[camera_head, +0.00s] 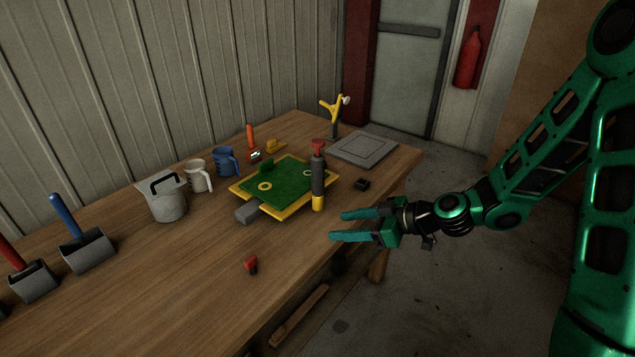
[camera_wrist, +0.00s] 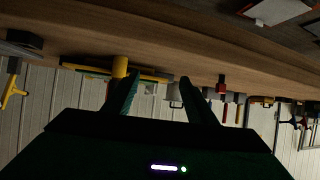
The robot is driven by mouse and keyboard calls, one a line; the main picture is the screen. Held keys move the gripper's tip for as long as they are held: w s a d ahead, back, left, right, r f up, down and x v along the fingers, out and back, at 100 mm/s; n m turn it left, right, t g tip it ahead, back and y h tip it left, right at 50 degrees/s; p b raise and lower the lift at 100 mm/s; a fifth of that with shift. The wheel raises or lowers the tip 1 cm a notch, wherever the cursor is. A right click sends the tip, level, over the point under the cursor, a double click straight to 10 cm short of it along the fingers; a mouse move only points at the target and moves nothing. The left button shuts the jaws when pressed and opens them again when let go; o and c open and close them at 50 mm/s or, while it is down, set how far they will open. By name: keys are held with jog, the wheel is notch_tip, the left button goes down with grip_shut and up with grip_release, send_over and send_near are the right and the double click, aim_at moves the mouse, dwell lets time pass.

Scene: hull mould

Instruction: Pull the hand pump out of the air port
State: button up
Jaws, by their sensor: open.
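The hand pump (camera_head: 318,178) stands upright at the front right side of the hull mould (camera_head: 290,208). It has a dark grey barrel, a yellow lower end and a red handle on top. The mould is a yellow tray with a green top and pale rings on it. I cannot tell which opening is the air port or how the pump's foot sits in it. My gripper (camera_head: 336,226) is open and empty, apart from the pump, to its lower right. In the wrist view, the pump's yellow end (camera_wrist: 120,66) shows beside the left finger, which partly hides the pump.
A grey bucket (camera_head: 168,202), white mug (camera_head: 198,177) and blue jug (camera_head: 225,162) stand left of the mould. A small red-and-black piece (camera_head: 251,265) lies in front. A small black block (camera_head: 362,184) and grey plate (camera_head: 362,149) lie to the right. The front tabletop is mostly clear.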

aim_at(322, 181)
jog(key=w+a+r+t, duration=0.1)
jog(key=w+a+r+t+y, duration=0.1)
jog(key=w, duration=0.1)
jog(key=w+a+r+m+t+y, duration=0.1)
jog(key=a, duration=0.1)
jog(key=shift+w+t, duration=0.3)
jog(key=w+m+t, duration=0.2)
jog(key=w, duration=0.1)
jog(key=w+d+r+m+t, duration=0.1)
jog(key=t, duration=0.1)
jog(key=shift+w+d+h, duration=0.1)
jog(key=shift+w+h, duration=0.25)
jog(key=shift+h, duration=0.05)
jog(key=x, duration=0.5)
jog(key=shift+w+r, duration=0.1)
jog(key=shift+w, duration=0.15)
jog(key=shift+f+x, duration=0.15)
jog(key=shift+x, duration=1.15)
jog(key=shift+f+x, duration=0.15)
jog(key=shift+x, duration=1.2)
jog(key=shift+c, duration=0.6)
grip_shut()
jog(key=shift+r, duration=0.15)
